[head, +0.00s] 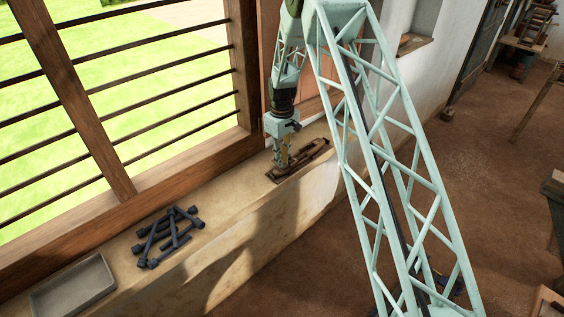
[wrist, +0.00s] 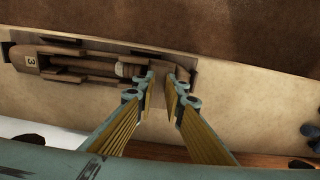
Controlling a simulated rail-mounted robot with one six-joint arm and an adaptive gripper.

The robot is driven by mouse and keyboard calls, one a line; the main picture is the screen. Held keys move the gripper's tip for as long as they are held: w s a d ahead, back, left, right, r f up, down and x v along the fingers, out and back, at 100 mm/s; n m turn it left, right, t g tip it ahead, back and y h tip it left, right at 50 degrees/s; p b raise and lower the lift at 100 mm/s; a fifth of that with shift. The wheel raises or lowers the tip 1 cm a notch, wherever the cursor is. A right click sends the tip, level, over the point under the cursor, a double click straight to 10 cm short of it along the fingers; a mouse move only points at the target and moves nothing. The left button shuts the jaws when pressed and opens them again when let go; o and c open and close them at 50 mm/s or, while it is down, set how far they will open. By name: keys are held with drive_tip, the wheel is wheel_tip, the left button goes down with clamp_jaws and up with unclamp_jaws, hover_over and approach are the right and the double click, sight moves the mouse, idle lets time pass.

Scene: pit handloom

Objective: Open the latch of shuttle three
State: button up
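Shuttle three, a brown wooden shuttle (wrist: 87,66) with a "3" label on its left end, lies in a dark holder on the ledge. It also shows in the head view (head: 308,156). My gripper (wrist: 161,78) points at the shuttle's right end in the wrist view, its fingers partly apart with a narrow gap. Nothing is clearly held between the fingertips. In the head view my gripper (head: 282,165) is down at the shuttle. I cannot make out the latch clearly; the fingertips cover part of that end, and contact cannot be told.
A pile of dark blue bobbins (head: 168,236) lies on the window ledge (head: 217,223), left of the shuttle in the head view. A grey tray (head: 73,290) sits at the ledge's near left. A barred window (head: 120,90) runs along the ledge's back.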

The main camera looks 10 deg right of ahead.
wheel_tip(320, 180, up, 11)
idle(0.7)
drive_tip(key=shift+r, duration=0.2)
drive_tip(key=s+r+m+t, duration=0.1)
drive_tip(key=s+r+m, duration=0.1)
drive_tip(key=s+r, duration=1.3)
drive_tip(key=s+r+m+t, duration=0.1)
drive_tip(key=s+r, duration=1)
drive_tip(key=r, duration=0.7)
drive_tip(key=s+r+m+t, duration=0.1)
drive_tip(key=s+r, duration=0.1)
drive_tip(key=s, duration=1.5)
drive_tip(key=s+r+m+t, duration=0.1)
drive_tip(key=s+r+m, duration=0.1)
drive_tip(key=s, duration=1.6)
drive_tip(key=shift+s+d+r, duration=0.25)
drive_tip(key=shift+s+r, duration=0.1)
drive_tip(key=shift+r, duration=0.25)
